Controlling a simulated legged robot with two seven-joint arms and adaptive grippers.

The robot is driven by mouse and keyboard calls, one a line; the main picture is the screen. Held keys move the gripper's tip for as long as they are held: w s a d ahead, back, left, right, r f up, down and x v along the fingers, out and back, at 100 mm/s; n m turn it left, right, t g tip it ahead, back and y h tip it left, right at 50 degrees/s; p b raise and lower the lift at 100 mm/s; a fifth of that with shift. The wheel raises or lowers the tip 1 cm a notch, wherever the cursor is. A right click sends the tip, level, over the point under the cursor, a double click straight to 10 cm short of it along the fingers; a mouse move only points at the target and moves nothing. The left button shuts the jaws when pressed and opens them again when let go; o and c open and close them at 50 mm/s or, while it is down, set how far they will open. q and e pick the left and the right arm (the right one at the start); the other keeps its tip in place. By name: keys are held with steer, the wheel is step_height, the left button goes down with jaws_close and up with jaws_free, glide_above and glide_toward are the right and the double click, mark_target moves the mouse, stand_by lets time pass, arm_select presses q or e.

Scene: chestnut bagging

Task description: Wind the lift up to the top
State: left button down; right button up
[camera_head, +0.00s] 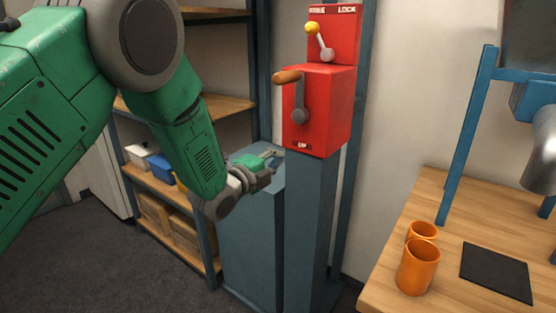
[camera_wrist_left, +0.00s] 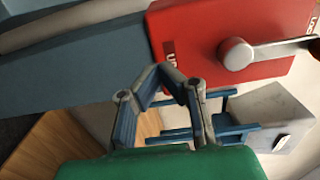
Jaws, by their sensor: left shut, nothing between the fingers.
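A red winch box (camera_head: 312,112) sits on a blue post (camera_head: 310,215) in the head view. Its grey crank (camera_head: 300,100) has a brown wooden handle (camera_head: 288,77) at the upper left. Above it, a red panel (camera_head: 345,45) marked LOCK carries a lever with a yellow knob (camera_head: 312,28). My left gripper (camera_head: 273,160) is shut and empty, low and left of the winch box, apart from the crank.
A blue cabinet (camera_head: 250,240) stands below my left gripper. Shelves with bins (camera_head: 165,170) are behind my arm. At right, a wooden table (camera_head: 400,215) holds two orange cups (camera_head: 417,268), a black mat (camera_head: 497,272) and a blue frame (camera_head: 467,140).

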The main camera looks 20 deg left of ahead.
arm_select(q)
steer(key=a+v, duration=0.1)
steer(key=v, duration=1.1)
steer(key=shift+w+a, duration=0.25)
steer(key=shift+a, duration=0.15)
arm_select(e)
steer(key=shift+a+r, duration=0.1)
steer(key=shift+a, duration=0.05)
